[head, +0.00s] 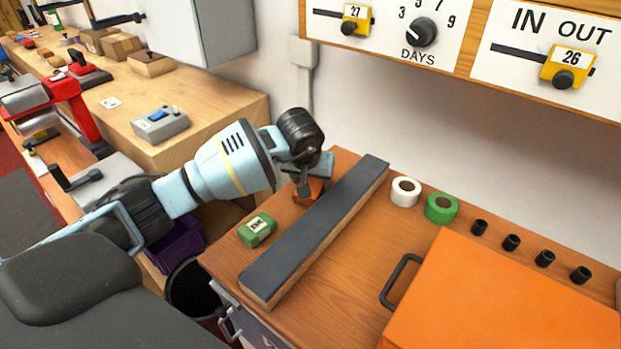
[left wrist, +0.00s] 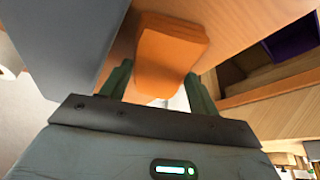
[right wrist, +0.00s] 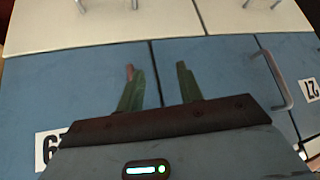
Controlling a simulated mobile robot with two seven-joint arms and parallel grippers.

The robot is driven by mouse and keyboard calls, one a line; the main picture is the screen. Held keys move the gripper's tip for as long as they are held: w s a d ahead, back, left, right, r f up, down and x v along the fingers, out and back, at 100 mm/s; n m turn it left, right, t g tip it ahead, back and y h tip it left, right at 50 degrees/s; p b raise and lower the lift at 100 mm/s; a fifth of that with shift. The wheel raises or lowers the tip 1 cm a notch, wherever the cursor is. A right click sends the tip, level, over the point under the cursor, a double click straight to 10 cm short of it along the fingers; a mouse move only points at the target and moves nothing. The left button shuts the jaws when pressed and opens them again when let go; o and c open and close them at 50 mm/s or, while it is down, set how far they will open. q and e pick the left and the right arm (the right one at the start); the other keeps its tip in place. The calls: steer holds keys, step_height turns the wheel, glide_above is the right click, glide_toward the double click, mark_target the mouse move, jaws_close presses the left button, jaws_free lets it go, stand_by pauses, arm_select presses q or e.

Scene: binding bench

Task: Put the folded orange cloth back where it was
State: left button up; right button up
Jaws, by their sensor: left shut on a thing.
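The folded orange cloth (head: 314,187) is at the back left of the wooden bench top, behind the green box and left of the long dark-topped bar. My left gripper (head: 303,188) points down and is shut on the cloth, partly hiding it. In the left wrist view the orange cloth (left wrist: 168,60) sits between the two fingers of my left gripper (left wrist: 158,85). I cannot tell whether the cloth touches the bench. My right gripper (right wrist: 157,82) shows only in the right wrist view, fingers apart and empty, in front of blue drawer fronts.
The long dark-topped bar (head: 318,230) lies close right of the cloth. A green box (head: 257,230) stands in front. White tape (head: 405,191), green tape (head: 441,208) and an orange case (head: 510,300) are farther right. A dark bin (head: 190,288) stands below the bench's left edge.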

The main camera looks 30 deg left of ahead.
arm_select(q)
steer(key=shift+f, duration=0.15)
steer(key=shift+f, duration=0.1)
steer(key=o, duration=0.6)
steer(key=shift+r, duration=0.65)
steer(key=v, duration=1.1)
steer(key=shift+s+p, duration=0.2)
steer(key=shift+p, duration=0.1)
